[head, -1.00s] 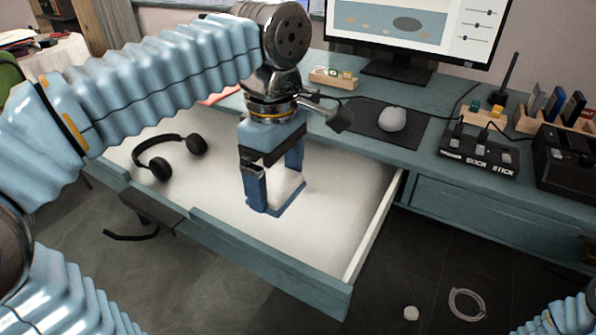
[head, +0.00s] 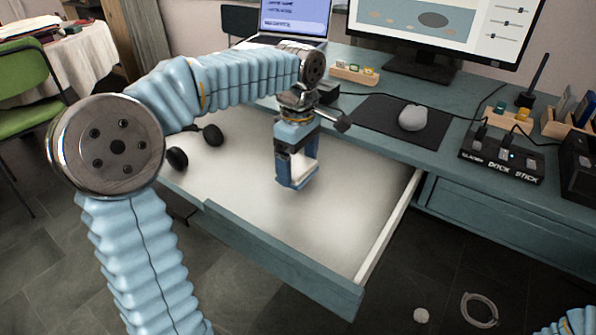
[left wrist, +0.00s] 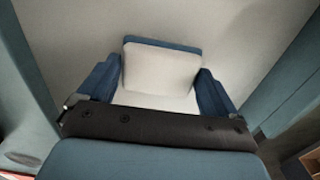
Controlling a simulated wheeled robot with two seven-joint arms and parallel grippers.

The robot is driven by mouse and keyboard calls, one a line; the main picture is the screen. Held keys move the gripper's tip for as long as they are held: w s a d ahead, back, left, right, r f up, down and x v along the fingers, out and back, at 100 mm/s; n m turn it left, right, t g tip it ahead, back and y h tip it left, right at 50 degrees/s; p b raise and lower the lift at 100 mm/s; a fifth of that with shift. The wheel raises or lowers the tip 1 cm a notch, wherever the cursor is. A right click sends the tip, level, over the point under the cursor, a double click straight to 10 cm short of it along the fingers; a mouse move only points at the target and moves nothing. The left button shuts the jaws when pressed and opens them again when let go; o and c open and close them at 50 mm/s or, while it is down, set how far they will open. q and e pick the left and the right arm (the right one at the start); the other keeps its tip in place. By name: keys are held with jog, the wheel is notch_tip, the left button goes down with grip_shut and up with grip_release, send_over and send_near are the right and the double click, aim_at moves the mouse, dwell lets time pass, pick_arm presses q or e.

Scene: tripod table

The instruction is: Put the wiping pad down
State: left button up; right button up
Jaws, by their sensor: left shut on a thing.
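My left gripper (head: 297,182) is shut on the wiping pad (head: 302,168), inside the outline of the open drawer (head: 345,225). The pad shows a pale block with a blue edge, between the two blue fingers. In the left wrist view the pad (left wrist: 160,72) sits between the fingers of the left gripper (left wrist: 160,85), with the pale drawer floor around it. I cannot tell whether the pad touches the drawer floor. My right gripper is not in view.
Black headphones (head: 178,159) lie in the drawer's left part, partly hidden by my arm. The drawer's front and right side are clear. On the desk stand a mouse (head: 412,117) on a dark mat, a monitor (head: 440,30) and a dock (head: 500,157).

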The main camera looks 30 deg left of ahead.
aim_at(298, 166)
pick_arm(q)
jog(key=shift+f, duration=1.45)
jog(key=shift+f+b, duration=0.2)
jog(key=shift+b, duration=0.1)
jog(key=o, duration=0.8)
jog(key=shift+r, duration=0.15)
